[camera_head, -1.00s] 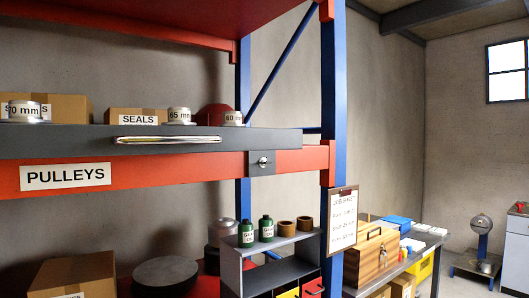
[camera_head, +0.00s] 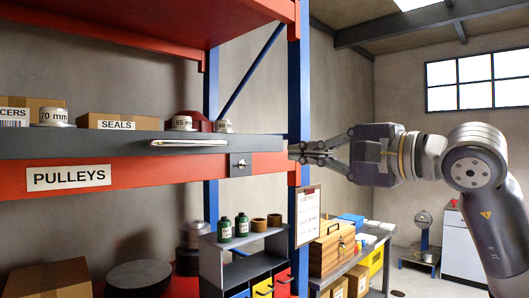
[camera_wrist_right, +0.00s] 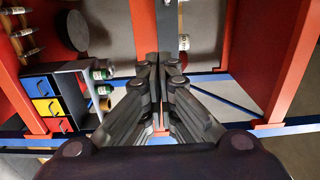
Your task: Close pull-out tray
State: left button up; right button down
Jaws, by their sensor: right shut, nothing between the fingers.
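The pull-out tray (camera_head: 110,146) is a dark grey drawer on the shelf, above the red beam labelled PULLEYS. Its front carries a silver bar handle (camera_head: 188,143). Boxes and white pulleys marked 70 mm, 65 mm and 60 mm stand on it. My right gripper (camera_head: 292,152) is shut and empty. It appears beside the tray's right end, near the blue upright; whether it touches anything cannot be told. In the right wrist view its fingers (camera_wrist_right: 158,62) are together with nothing between them. My left gripper is not in view.
A blue upright (camera_head: 299,90) stands behind the right gripper's fingertips. A latch plate (camera_head: 240,164) sits on the red beam. Below are a small grey rack (camera_head: 262,243) with coloured bins and green bottles. A clipboard (camera_head: 306,213) hangs on the upright. A workbench with a wooden box (camera_head: 331,248) stands right.

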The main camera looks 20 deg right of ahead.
aim_at(244, 151)
jog(key=p+x, duration=0.2)
jog(key=x, duration=0.2)
jog(key=p+x, duration=0.2)
jog(key=x, duration=0.2)
jog(key=p+x, duration=0.2)
jog(key=x, duration=0.3)
jog(key=shift+w+d, duration=0.15)
jog(key=shift+d, duration=0.15)
jog(key=shift+w+a+f+p, duration=0.15)
jog(key=shift+w+p, duration=0.2)
jog(key=shift+w, duration=0.25)
